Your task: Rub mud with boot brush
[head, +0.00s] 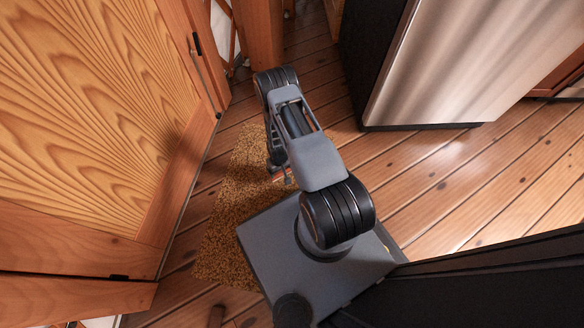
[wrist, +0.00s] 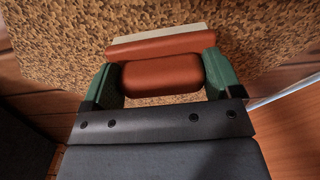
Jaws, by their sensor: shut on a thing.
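My gripper (wrist: 161,72) has green fingers shut on the reddish-brown body of the boot brush (wrist: 160,46). A pale strip, which looks like the bristles, shows along the brush's far edge. The brush is over the speckled brown mat (wrist: 60,45); I cannot tell whether it touches it. In the head view the mat (head: 222,240) lies on the floor, partly covered by my base and arm. There my gripper is mostly hidden behind my arm, with only a small reddish bit of the brush visible. I cannot make out a separate mud patch in either view.
A wooden door or panel (head: 90,110) stands close on the left. A steel-fronted appliance (head: 450,60) with dark sides stands at the upper right. The plank floor (head: 455,180) between my base and the appliance is clear.

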